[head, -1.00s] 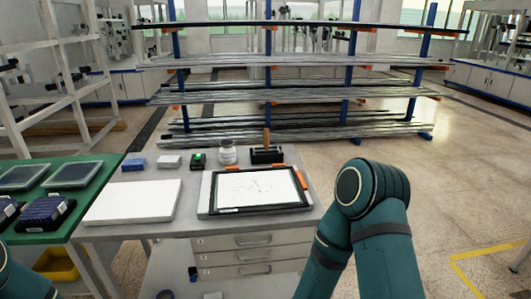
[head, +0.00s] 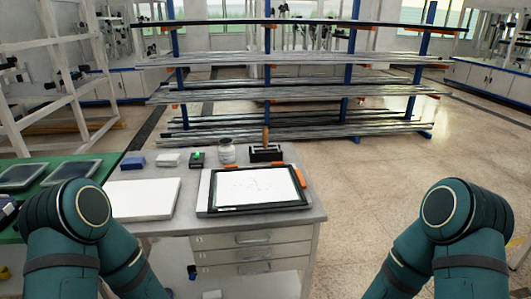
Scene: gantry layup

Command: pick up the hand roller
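What looks like the hand roller (head: 266,138) stands at the back right of the grey workbench (head: 310,217) in the head view. Its wooden handle points up from a black block-like part (head: 266,154). I cannot tell whether that part is the roller itself or a holder. My two teal arms show at the lower left and lower right, both apart from the roller. Neither gripper is in view.
A framed tablet-like board (head: 254,189) and a white slab (head: 143,199) lie on the bench. A jar (head: 227,151), a green-lit device (head: 197,159), a white block (head: 168,160) and a blue block (head: 133,163) line the back. A rack (head: 300,95) stands behind.

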